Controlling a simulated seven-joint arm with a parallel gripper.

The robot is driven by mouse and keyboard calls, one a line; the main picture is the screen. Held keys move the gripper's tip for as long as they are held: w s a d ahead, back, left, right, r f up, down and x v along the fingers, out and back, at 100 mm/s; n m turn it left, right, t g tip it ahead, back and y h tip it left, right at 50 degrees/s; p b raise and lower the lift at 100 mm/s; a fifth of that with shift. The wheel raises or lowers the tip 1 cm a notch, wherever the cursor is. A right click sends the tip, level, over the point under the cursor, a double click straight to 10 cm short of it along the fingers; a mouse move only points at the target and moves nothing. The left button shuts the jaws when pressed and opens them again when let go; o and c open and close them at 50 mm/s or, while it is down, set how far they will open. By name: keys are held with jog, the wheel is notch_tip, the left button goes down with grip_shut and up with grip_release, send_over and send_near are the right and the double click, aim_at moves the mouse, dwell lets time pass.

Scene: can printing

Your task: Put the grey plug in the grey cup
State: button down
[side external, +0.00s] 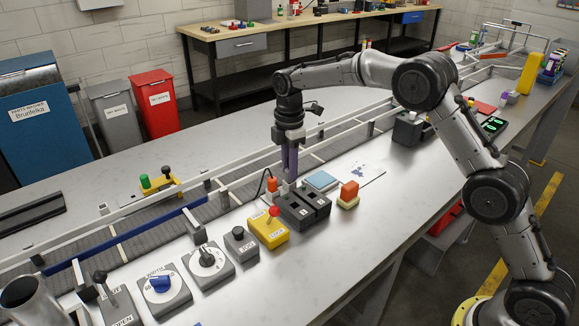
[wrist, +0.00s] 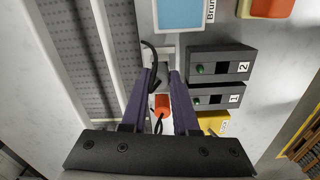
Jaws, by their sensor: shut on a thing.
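My gripper (side external: 289,178) points down beside the black boxes, its purple fingers shut on the grey plug. In the wrist view the fingertips (wrist: 161,73) close around the light grey plug (wrist: 166,52), with a black cable curving at its left. Most of the plug is hidden by the fingers in the side view. A grey metal cylinder with an open top (side external: 22,292) stands at the near left corner, far from my gripper; I cannot tell for sure that it is the grey cup.
Two black boxes (side external: 303,208), numbered 1 and 2 in the wrist view, stand close by. An orange plug (wrist: 162,104) with a cable is nearby. A yellow box (side external: 268,230) with a red knob and several grey control boxes line the table edge. A conveyor (side external: 215,212) runs behind.

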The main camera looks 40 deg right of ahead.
jog(key=shift+f, duration=0.15)
jog(key=c, duration=0.7)
grip_release()
notch_tip(320, 180, up, 12)
jog(key=s+d+r+m+t, duration=0.15)
jog(key=s+r+m, duration=0.25)
jog(key=s+r, duration=0.4)
jog(key=s+d+m+t, duration=0.3)
jog(key=s+m, duration=0.5)
jog(key=s, duration=1.2)
jog(key=s+f+m, duration=0.1)
jog(key=s+f, duration=0.1)
jog(key=s, duration=0.1)
jog(key=s+f+m, duration=0.1)
jog(key=s+f, duration=0.2)
jog(key=s, duration=0.1)
jog(key=s+f+m+t, duration=0.1)
jog(key=s+f+m, duration=0.1)
jog(key=s+f, duration=0.1)
jog(key=shift+s+d+f, duration=0.15)
jog(key=shift+s, duration=0.15)
